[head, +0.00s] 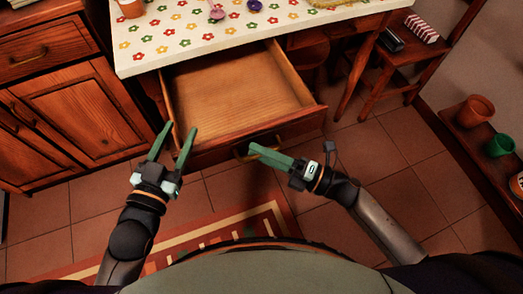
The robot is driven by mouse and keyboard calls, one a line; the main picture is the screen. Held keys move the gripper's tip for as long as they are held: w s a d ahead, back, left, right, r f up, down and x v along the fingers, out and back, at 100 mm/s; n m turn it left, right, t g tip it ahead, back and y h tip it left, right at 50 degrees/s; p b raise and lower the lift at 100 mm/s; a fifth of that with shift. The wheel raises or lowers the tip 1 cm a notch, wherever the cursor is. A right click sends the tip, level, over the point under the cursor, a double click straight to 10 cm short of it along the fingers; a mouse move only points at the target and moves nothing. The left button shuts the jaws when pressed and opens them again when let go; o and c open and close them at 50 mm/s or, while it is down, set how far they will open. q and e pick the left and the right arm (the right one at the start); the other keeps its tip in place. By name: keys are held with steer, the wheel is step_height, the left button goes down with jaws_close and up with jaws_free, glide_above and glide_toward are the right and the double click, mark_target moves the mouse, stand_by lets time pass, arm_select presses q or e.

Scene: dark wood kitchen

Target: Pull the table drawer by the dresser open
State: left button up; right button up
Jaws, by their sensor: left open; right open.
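The table drawer (235,88) stands pulled out from under the table with the flowered cloth (190,45). Its inside is bare wood and looks empty. A handle (243,152) shows on the drawer's front, partly hidden by my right gripper. My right gripper (254,150) has its green fingers at the handle; I cannot tell whether they touch it. It is open. My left gripper (176,130) is open and empty, with its green fingers pointing up near the drawer's front left corner. The dresser (70,105) stands to the left of the table.
A chair (400,70) with a striped box (421,28) on it stands at the right. A low shelf (470,140) with an orange pot (475,111) and a green pot (499,145) is at the right edge. A red rug (225,235) lies on the tiled floor before me.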

arm_select(q)
steer(key=shift+s+f+g, duration=0.25)
steer(key=shift+f+g, duration=0.05)
steer(key=shift+f, duration=0.45)
arm_select(e)
steer(key=v, duration=1.2)
steer(key=shift+d, duration=0.3)
arm_select(q)
steer(key=shift+r, duration=0.1)
arm_select(e)
steer(key=shift+f, duration=0.1)
